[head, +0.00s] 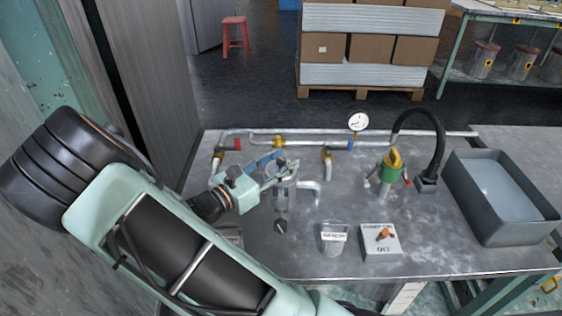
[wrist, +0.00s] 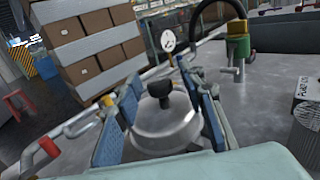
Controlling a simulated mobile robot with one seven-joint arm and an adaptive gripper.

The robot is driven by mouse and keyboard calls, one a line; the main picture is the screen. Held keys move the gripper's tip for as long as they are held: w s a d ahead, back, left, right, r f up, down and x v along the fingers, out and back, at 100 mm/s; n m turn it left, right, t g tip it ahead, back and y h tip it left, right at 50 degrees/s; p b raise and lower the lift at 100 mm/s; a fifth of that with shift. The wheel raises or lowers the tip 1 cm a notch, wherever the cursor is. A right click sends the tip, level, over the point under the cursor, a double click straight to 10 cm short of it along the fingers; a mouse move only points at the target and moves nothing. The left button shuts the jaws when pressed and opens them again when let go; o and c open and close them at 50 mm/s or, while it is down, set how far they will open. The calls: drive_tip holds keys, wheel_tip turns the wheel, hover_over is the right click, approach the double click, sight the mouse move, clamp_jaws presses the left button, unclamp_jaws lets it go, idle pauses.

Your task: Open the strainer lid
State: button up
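The strainer (head: 284,196) stands on the metal workbench, partly hidden behind my gripper (head: 279,168) in the head view. In the wrist view its round grey metal lid (wrist: 165,128) lies flat on top, with a black knob (wrist: 160,90) standing up from its middle. The lid looks closed. My gripper (wrist: 161,78) is open, its blue-padded fingers on the left and right of the lid and knob. The knob is clear of both fingers. I cannot tell whether the pads touch the lid's rim.
Pipes with a gauge (head: 358,122) run behind the strainer. A green and yellow valve body (head: 390,168) with a black hose stands to the right, beside a grey basin (head: 502,200). A mesh basket (head: 333,239) and a switch box (head: 381,243) sit at the front.

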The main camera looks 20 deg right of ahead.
drive_tip(key=shift+c, duration=0.3)
clamp_jaws()
drive_tip(key=shift+r, duration=0.1)
